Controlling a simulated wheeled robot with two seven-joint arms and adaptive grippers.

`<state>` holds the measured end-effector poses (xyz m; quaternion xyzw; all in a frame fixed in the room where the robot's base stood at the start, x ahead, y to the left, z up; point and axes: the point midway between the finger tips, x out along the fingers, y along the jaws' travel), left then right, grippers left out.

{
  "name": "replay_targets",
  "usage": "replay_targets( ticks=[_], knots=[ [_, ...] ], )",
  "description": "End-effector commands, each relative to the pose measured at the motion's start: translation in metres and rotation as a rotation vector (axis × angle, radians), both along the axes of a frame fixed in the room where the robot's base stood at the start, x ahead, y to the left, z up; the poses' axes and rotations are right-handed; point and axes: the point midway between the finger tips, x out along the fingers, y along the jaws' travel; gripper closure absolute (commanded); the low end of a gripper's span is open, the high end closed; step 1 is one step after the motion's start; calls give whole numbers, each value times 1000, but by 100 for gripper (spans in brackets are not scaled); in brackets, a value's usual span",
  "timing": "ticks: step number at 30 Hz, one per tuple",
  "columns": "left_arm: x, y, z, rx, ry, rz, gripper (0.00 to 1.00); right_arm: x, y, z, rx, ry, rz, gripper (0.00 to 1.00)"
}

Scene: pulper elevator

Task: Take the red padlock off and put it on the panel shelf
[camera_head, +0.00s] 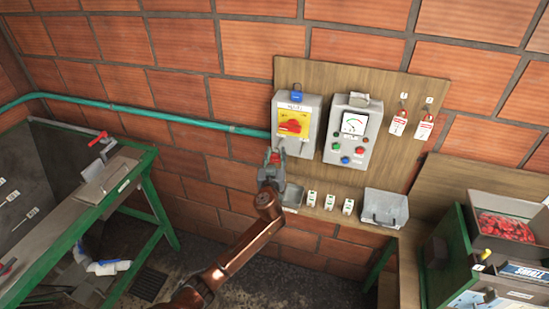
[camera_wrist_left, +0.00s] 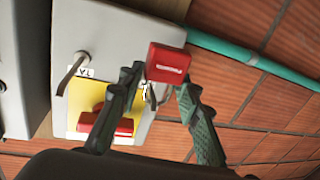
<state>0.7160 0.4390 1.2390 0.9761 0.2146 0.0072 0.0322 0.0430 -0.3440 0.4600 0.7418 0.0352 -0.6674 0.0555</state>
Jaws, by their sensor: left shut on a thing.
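The red padlock (camera_wrist_left: 168,63) is between the fingertips of my left gripper (camera_wrist_left: 157,88), which is shut on it. In the head view, the gripper (camera_head: 272,172) is just below the lower left of the grey switch box (camera_head: 309,128), with a little red of the padlock showing. The box has a yellow plate with a red rotary handle (camera_head: 291,125). The padlock's shackle is partly hidden by the fingers; I cannot tell whether it is clear of the box. The panel shelf (camera_head: 333,216) runs below the boxes. My right gripper is out of view.
The shelf holds a grey tray (camera_head: 385,208), several small white items (camera_head: 329,202) and a shallow dish (camera_head: 291,193). A meter box (camera_head: 352,130) and hanging tags (camera_head: 398,122) are to the right. A green pipe (camera_head: 180,118) crosses the wall. A green-framed bench (camera_head: 150,190) stands left.

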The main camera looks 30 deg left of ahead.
Motion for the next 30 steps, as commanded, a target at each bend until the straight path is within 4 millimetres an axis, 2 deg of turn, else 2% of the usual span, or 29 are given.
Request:
replay_targets(
  ticks=[9, 17, 23, 30],
  knots=[
    [0, 0, 1, 0, -1, 0, 96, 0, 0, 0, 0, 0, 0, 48],
    [0, 0, 2, 0, -2, -1, 96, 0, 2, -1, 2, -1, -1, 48],
    [0, -1, 17, -2, -5, -2, 96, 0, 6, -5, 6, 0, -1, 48],
    [-41, -20, 13, -5, -3, -3, 96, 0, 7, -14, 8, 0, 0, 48]
  ],
)
